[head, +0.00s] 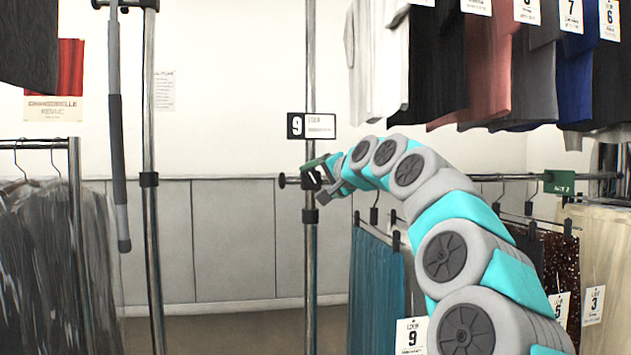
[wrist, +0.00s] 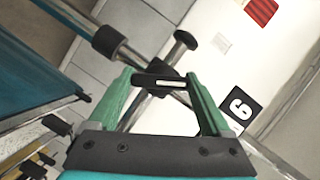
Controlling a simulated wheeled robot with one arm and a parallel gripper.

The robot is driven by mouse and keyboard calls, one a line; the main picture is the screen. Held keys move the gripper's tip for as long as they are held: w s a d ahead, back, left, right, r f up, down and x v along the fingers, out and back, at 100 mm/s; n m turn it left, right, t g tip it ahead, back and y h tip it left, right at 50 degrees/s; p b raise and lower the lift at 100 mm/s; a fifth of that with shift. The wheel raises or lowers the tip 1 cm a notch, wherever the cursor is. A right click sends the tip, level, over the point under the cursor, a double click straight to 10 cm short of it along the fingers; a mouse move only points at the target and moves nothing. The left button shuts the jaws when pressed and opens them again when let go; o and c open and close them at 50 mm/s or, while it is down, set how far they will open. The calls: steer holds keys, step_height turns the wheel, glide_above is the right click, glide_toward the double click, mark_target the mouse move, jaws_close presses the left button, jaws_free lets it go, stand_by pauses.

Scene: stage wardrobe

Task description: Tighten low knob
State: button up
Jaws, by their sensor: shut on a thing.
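The low knob is a black bar with a white mark, on the clamp of the upright chrome pole. In the wrist view the knob (wrist: 163,82) lies crosswise between the green fingertips of my gripper (wrist: 165,85), which is shut on it. In the head view my gripper (head: 319,171) reaches the clamp from the right, and the knob (head: 311,178) shows partly, as a dark piece with a white mark. Its far side is hidden. The chrome pole (head: 311,90) stands upright, with a black collar (head: 310,216) below the clamp.
A sign with a 9 (head: 310,126) hangs on the pole above my gripper. Hanging shirts (head: 480,70) are above my arm at the right. Teal trousers (head: 377,285) hang below it. Another upright pole (head: 149,180) and dark bagged clothes (head: 50,260) stand at the left.

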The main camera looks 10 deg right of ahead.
steer(key=shift+m+t+y+p, duration=0.35)
steer(key=shift+m+t+y, duration=0.05)
steer(key=shift+m, duration=0.7)
steer(key=shift+f+m+t+y+p, duration=0.15)
steer(key=shift+m+t+y+p, duration=0.25)
steer(key=shift+m, duration=0.9)
steer(key=o, duration=1.2)
steer(key=shift+c, duration=0.2)
steer(key=shift+s+d, duration=0.3)
steer(key=shift+s, duration=0.1)
steer(key=v, duration=0.7)
steer(key=shift+b, duration=0.35)
